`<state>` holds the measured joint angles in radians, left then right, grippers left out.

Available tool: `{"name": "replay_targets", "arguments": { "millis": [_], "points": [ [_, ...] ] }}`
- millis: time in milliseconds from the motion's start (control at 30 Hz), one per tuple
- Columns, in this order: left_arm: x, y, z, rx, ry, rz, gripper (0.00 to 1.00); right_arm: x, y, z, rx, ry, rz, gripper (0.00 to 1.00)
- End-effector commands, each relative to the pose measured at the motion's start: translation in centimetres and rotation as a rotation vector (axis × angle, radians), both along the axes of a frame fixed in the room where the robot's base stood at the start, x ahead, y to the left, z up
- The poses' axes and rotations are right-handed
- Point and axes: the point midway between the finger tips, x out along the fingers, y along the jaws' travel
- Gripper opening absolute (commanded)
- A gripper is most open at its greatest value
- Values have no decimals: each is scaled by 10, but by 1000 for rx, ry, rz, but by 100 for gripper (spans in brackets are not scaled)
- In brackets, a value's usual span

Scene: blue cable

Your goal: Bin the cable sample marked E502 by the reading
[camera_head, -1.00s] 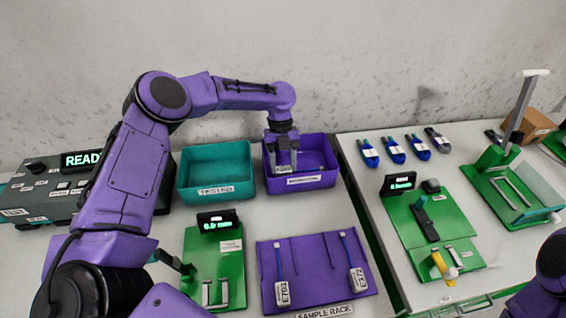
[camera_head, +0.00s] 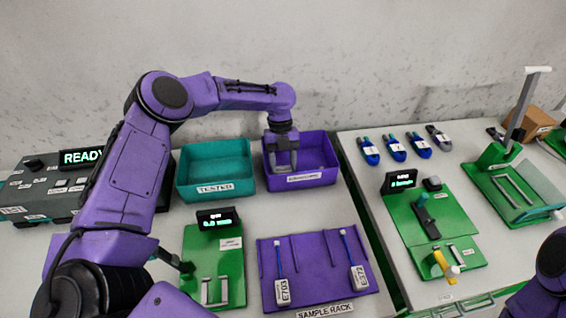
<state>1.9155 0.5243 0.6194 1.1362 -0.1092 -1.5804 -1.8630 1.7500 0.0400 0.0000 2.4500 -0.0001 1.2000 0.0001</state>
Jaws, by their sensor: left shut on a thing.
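My left gripper (camera_head: 283,168) points down into the purple bin (camera_head: 325,157) at its left part, with its fingers below the rim line. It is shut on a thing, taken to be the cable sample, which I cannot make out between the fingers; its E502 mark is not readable. The bin's front label is too small to read surely. A teal bin (camera_head: 216,153) labelled TESTED stands just left of it. A green gauge (camera_head: 215,250) with a lit display stands in front; its digits are blurred. My right gripper is not in view.
The purple sample rack (camera_head: 318,262) holds two tagged cable samples, E703 (camera_head: 283,291) and one at right (camera_head: 358,278). A dark box (camera_head: 45,190) reading READY stands left. The right table holds green fixtures (camera_head: 435,225) and several blue and grey connectors (camera_head: 395,148).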

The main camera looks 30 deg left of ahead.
Motion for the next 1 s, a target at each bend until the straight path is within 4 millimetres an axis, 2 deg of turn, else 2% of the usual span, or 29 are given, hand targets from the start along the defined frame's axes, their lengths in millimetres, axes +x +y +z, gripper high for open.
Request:
{"name": "replay_targets", "arguments": {
  "millis": [1000],
  "points": [
    [0,0,-16,0,0,0,21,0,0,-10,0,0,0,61]
  ]
}}
